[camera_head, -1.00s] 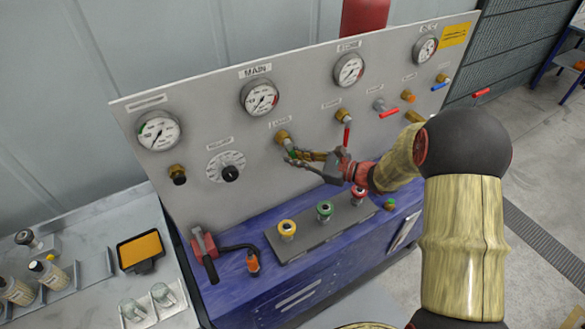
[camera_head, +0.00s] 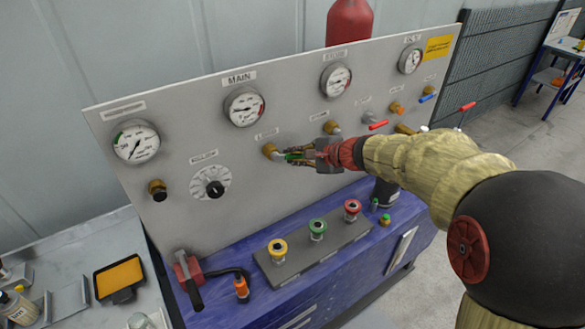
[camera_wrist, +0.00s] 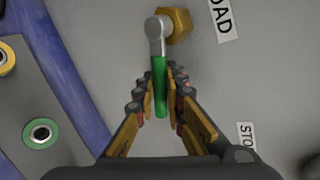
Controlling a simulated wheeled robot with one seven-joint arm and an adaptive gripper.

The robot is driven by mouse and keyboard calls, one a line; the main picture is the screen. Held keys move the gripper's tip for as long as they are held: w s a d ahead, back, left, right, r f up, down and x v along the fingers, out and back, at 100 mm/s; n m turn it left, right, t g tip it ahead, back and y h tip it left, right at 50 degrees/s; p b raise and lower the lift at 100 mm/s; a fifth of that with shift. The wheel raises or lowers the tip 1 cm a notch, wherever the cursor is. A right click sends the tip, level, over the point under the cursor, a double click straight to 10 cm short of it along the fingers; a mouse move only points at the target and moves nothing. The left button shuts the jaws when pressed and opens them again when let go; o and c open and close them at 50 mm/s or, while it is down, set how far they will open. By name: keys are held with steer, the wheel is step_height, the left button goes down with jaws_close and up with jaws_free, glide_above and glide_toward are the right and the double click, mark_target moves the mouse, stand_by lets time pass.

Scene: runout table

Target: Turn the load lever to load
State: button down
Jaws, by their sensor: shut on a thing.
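The load lever has a green handle (camera_wrist: 160,85) on a grey arm and a brass fitting (camera_wrist: 176,24). In the wrist view the handle lies between the two fingers of my gripper (camera_wrist: 161,88), which are shut on it. In the head view the load lever's brass fitting (camera_head: 269,150) is on the grey panel (camera_head: 240,190), and the handle points right, nearly level. My gripper (camera_head: 292,156) reaches it from the right and hides part of the handle. The label by the lever reads LOAD (camera_wrist: 222,18) in the wrist view.
Another brass fitting (camera_head: 332,128) is close above my gripper. A red-handled lever (camera_head: 378,125) is farther right. Yellow (camera_head: 278,249), green (camera_head: 317,228) and red (camera_head: 352,208) buttons stand below on the blue bench. Gauges line the panel top.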

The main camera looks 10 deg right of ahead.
steer(key=shift+d+r+n+t+h+b, duration=0.15)
steer(key=shift+r+n+t+h+b, duration=0.25)
steer(key=shift+r+n+h+b, duration=0.75)
steer(key=shift+f+h, duration=0.1)
steer(key=shift+h, duration=0.15)
steer(key=c, duration=2)
jaws_free()
steer(key=shift+o, duration=0.6)
steer(key=v, duration=1.2)
